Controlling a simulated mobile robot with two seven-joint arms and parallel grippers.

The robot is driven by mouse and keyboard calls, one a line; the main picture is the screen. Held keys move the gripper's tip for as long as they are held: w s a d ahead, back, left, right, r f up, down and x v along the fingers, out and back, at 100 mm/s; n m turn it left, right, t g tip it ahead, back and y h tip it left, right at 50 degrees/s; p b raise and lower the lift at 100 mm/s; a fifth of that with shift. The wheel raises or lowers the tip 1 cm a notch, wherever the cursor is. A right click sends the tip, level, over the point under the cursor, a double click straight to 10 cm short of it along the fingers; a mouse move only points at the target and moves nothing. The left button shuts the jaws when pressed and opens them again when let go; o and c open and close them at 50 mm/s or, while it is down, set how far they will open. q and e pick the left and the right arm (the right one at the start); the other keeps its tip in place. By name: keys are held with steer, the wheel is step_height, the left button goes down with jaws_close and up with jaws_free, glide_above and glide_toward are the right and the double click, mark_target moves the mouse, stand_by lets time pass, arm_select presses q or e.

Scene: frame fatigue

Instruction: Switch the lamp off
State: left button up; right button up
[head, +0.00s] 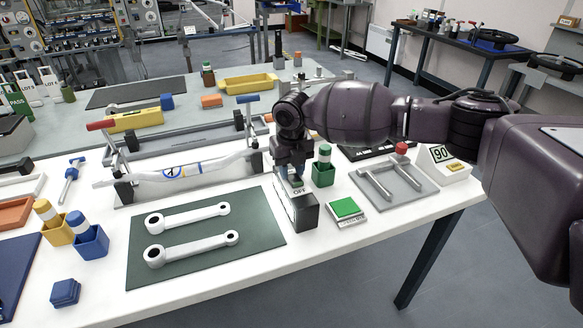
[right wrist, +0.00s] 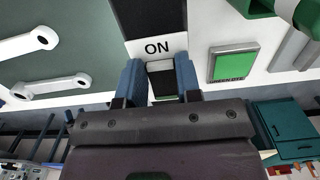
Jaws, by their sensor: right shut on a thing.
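A dark switch box (head: 304,217) with a pale top stands on the white table, right of the green mat. An OFF label (head: 299,190) shows on its top in the head view, and an ON label (right wrist: 157,48) in the right wrist view. My right gripper (head: 291,175) comes down on the box from above. In the right wrist view its two blue fingers (right wrist: 159,84) are on either side of a small pale-topped switch (right wrist: 160,67), shut on it. Green shows just below the switch. I cannot make out which part is the lamp. My left gripper is out of view.
A green dye pad (head: 345,209) and a green holder (head: 323,173) stand close to the box. Two white connecting rods lie on the green mat (head: 262,230). A grey fork-shaped fixture (head: 410,187) is to the right. The table's front edge is clear.

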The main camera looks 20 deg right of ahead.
steer(key=shift+s+r+t+p, duration=0.15)
steer(key=shift+r+t+p, duration=0.15)
steer(key=shift+r, duration=0.05)
steer(key=shift+s+r+t+p, duration=0.1)
steer(key=shift+t+p, duration=0.5)
steer(key=shift+t, duration=0.1)
steer(key=shift+t+p, duration=0.3)
steer(key=shift+t, duration=0.1)
steer(key=o, duration=0.9)
steer(key=shift+f, duration=0.2)
steer(key=shift+r, duration=0.1)
